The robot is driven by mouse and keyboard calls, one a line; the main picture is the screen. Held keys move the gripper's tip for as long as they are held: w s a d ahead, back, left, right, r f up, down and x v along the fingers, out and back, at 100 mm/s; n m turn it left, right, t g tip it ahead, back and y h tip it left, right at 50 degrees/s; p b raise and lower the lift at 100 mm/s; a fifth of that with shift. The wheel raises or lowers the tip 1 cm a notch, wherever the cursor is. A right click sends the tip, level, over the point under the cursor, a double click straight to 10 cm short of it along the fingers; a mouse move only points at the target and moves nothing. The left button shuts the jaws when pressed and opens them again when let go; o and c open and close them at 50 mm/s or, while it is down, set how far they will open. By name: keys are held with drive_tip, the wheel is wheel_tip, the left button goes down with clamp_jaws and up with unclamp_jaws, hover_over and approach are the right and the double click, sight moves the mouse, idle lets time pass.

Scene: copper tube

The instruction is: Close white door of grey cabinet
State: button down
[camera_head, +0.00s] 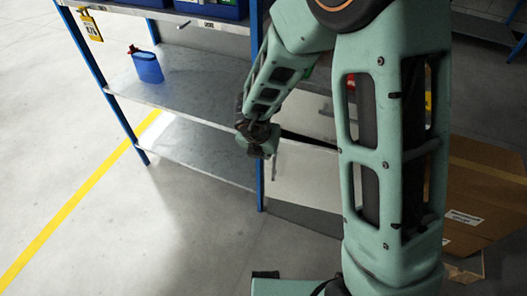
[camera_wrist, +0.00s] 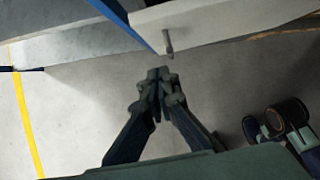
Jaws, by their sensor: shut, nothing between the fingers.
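A white panel (camera_wrist: 225,22) with a short grey handle (camera_wrist: 168,42) crosses the top of the wrist view; it looks like the cabinet's door. My gripper (camera_wrist: 158,76) is shut and empty. Its fingertips point at the handle and appear just short of it, though the depth of the gap is hard to judge. In the head view the pale panel (camera_head: 308,178) is right of a blue post, partly hidden by my arm. Whether the door is open there is unclear. My gripper (camera_head: 264,152) is in front of it, its fingers barely visible.
A grey metal shelf unit (camera_head: 190,92) with blue posts stands at the left, holding a blue container (camera_head: 147,66) and blue bins (camera_head: 212,8). A cardboard box (camera_head: 488,200) stands at the right. A yellow line (camera_head: 66,209) marks the open concrete floor at left.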

drive_tip(key=w+d+f, duration=0.1)
drive_tip(key=w+f, duration=0.2)
drive_tip(key=w, duration=0.2)
drive_tip(key=shift+w+f, duration=0.25)
drive_tip(key=shift+f, duration=0.1)
drive_tip(key=shift+d, duration=0.1)
drive_tip(key=shift+w+d+r+m+p, duration=0.1)
drive_tip(key=shift+w+d+m+p, duration=0.05)
drive_tip(key=shift+w+p, duration=0.4)
drive_tip(key=shift+w+d+r+m+p, duration=0.15)
drive_tip(key=shift+w+p, duration=0.15)
drive_tip(key=shift+w, duration=0.35)
drive_tip(key=shift+w+f, duration=0.25)
drive_tip(key=shift+w, duration=0.15)
drive_tip(key=shift+s, duration=0.1)
